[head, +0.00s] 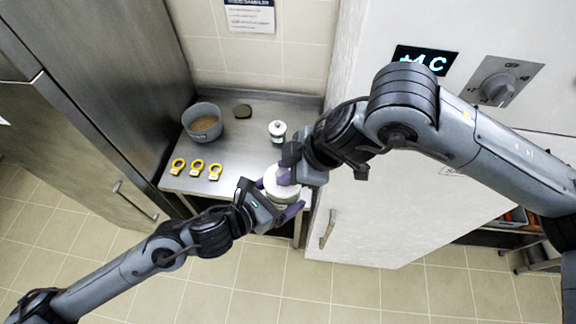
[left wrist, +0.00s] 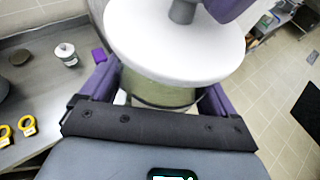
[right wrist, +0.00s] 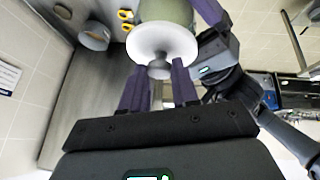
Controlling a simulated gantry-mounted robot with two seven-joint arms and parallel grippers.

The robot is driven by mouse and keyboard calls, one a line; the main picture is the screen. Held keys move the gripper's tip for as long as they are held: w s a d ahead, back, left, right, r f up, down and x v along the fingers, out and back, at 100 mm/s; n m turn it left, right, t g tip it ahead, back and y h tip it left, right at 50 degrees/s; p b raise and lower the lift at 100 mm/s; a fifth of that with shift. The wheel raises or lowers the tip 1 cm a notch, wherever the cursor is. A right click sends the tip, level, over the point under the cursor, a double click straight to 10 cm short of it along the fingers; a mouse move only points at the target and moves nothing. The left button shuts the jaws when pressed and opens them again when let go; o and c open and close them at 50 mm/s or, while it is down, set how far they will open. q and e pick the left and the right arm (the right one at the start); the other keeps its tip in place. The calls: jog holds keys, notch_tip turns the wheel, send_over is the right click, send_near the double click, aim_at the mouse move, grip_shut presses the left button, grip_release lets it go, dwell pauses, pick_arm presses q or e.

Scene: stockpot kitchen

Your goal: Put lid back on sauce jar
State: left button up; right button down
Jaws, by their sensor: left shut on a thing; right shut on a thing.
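The sauce jar (left wrist: 158,90) has a pale green body. My left gripper (head: 279,198) is shut around that body, one purple finger on each side, and holds it in the air in front of the counter. The white round lid (left wrist: 165,45) with a grey knob (right wrist: 158,70) lies over the jar's mouth. My right gripper (head: 288,173) is shut on the lid's knob from above. In the right wrist view, the lid (right wrist: 165,38) looks against or very close to the green jar (right wrist: 165,10). The mouth is hidden, so I cannot tell whether the lid is fully seated.
On the steel counter (head: 240,155) stand a grey bowl (head: 203,122) with brown contents, a small white-topped container (head: 277,131), a dark round piece (head: 243,111) and three yellow ring-shaped items (head: 196,167). A tall steel cabinet (head: 110,75) is left; a white cabinet (head: 400,215) is right.

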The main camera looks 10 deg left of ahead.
jog(key=shift+f, duration=0.2)
jog(key=c, duration=0.8)
grip_release()
jog(key=shift+r, duration=0.1)
jog(key=v, duration=1.2)
